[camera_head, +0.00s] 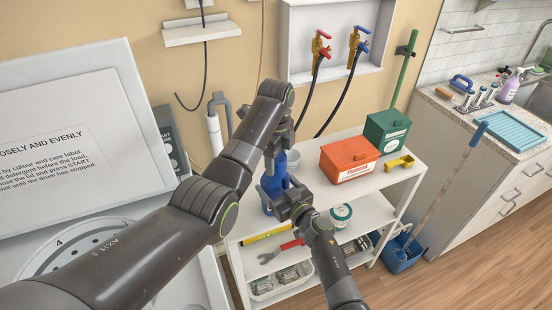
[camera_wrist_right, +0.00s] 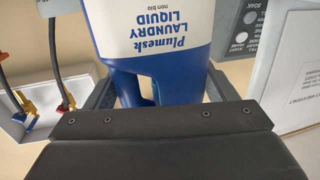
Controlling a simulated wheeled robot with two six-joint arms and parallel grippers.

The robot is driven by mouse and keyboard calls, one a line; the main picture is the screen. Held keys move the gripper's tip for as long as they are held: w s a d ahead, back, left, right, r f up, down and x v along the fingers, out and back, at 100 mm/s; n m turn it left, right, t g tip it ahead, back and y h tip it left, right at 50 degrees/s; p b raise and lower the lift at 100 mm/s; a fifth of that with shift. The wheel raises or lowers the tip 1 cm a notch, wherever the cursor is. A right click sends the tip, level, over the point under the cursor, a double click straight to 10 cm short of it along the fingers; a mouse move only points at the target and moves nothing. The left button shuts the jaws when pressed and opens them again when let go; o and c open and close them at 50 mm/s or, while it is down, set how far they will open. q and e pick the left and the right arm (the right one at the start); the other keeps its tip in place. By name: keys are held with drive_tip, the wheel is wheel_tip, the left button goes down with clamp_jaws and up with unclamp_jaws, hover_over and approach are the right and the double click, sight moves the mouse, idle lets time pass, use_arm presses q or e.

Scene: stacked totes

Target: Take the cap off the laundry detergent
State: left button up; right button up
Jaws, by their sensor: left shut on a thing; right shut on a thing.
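The laundry detergent is a blue bottle (camera_head: 276,184) standing at the left end of the white shelf's top. In the right wrist view the bottle (camera_wrist_right: 165,60) appears upside down, with a white "Plumesh Laundry Liquid" label. My right gripper (camera_head: 286,205) is shut on the bottle from the front, its fingers (camera_wrist_right: 158,92) on either side of it. My left gripper (camera_head: 275,148) is directly over the bottle's top and is shut on the cap there. The cap itself is hidden behind the gripper.
The white shelf unit (camera_head: 385,198) also holds an orange box (camera_head: 348,160), a green box (camera_head: 386,132) and a yellow scoop (camera_head: 400,163). An open washer lid (camera_head: 75,130) stands at the left. Red and blue taps (camera_head: 320,50) hang on the back wall.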

use_arm(q)
drive_tip(key=n, duration=1.8)
drive_tip(key=shift+r+n, duration=0.1)
drive_tip(key=shift+n, duration=0.2)
drive_tip(key=n, duration=0.7)
drive_tip(key=shift+w+n, duration=0.1)
drive_tip(key=shift+n, duration=0.2)
drive_tip(key=n, duration=0.7)
drive_tip(key=shift+n, duration=0.3)
drive_tip(key=n, duration=0.4)
drive_tip(key=shift+n, duration=0.3)
drive_tip(key=n, duration=0.3)
